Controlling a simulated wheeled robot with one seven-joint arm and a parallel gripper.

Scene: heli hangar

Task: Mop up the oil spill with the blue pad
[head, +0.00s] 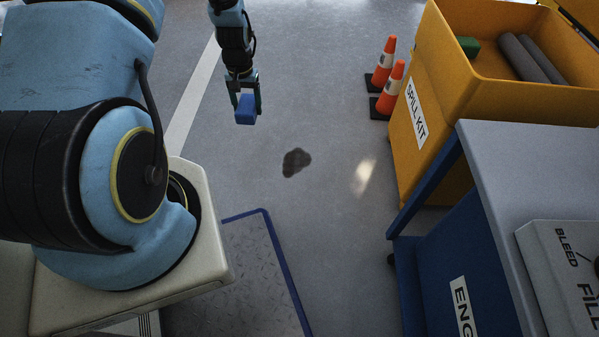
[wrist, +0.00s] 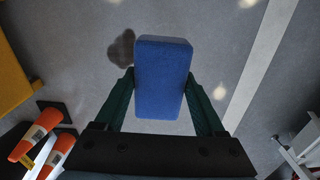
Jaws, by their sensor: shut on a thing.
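The blue pad (head: 245,109) is a small block held between the fingers of my gripper (head: 246,92). In the wrist view the pad (wrist: 162,78) fills the space between the two dark green fingers of my gripper (wrist: 162,95). The oil spill (head: 296,162) is a small dark irregular patch on the grey floor. In the head view it lies below and to the right of the pad, apart from it. In the wrist view the spill (wrist: 122,48) shows beside the pad's upper left, partly hidden by the pad. The pad appears to be above the floor.
Two orange cones (head: 390,90) stand beside a yellow spill kit bin (head: 430,150) at the right. The bin holds a green block (head: 468,46) and grey rolls (head: 522,58). A blue cart (head: 430,285) stands at lower right. A blue-edged plate (head: 250,270) lies below the spill.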

